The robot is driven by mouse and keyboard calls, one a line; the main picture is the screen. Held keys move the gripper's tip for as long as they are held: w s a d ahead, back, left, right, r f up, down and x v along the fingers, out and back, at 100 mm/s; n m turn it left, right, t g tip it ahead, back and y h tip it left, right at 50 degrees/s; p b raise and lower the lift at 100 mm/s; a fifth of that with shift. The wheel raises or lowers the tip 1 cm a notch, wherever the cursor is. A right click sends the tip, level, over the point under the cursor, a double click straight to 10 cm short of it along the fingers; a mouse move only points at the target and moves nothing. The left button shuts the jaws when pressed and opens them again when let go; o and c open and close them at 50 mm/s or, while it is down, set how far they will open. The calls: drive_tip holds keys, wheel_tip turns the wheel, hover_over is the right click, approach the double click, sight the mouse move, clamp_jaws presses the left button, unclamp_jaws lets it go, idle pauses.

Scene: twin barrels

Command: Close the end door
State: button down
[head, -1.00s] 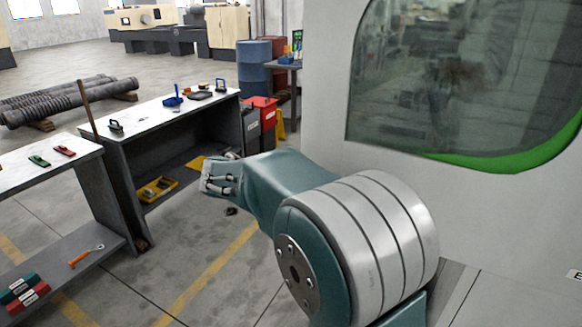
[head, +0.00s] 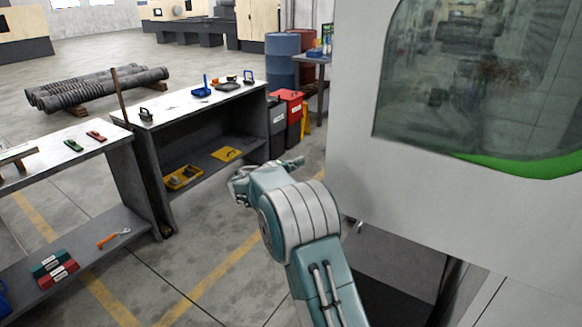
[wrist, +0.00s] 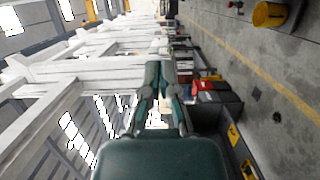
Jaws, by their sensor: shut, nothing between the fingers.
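A large white machine panel (head: 455,205) with a dark window (head: 470,85) and a green lower edge fills the right of the head view. It looks like a door, but I cannot tell whether it is the end door or how far open it is. No handle shows clearly. My gripper (wrist: 160,66) has its two fingers together and empty in the wrist view. In the head view, a fingertip (head: 296,161) of it shows beyond my bent arm, left of the panel and apart from it in the picture. The arm hides the rest.
Open floor (head: 215,240) with yellow lines lies between the benches and the machine.

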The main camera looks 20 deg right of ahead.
drive_tip(key=s+d, duration=0.1)
drive_tip(key=d, duration=0.5)
drive_tip(key=shift+s+d, duration=0.15)
drive_tip(key=shift+s, duration=0.05)
idle(0.4)
